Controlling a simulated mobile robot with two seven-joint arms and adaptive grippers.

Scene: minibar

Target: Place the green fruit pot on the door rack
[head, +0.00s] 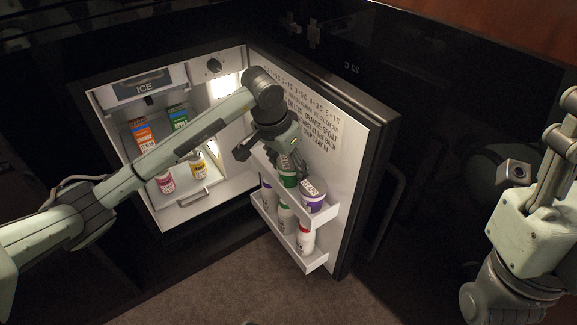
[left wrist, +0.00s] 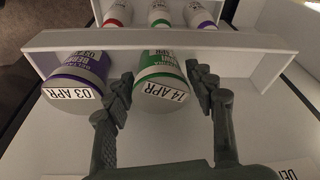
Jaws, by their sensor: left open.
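My left gripper (head: 290,168) is open over the rack. Its fingers in the wrist view (left wrist: 160,95) stand on either side of the pot's near end, with a gap at the right finger; contact on the left is unclear. My right gripper (head: 562,135) is partly cut off at the right edge.
A lower door rack (head: 312,266) holds several bottles. The open minibar (head: 190,215) holds an orange carton (head: 141,134), a green apple carton (head: 179,117), a pink-labelled pot (head: 166,182) and a yellow-labelled pot (head: 199,167). My left arm crosses its opening. The carpet in front is clear.

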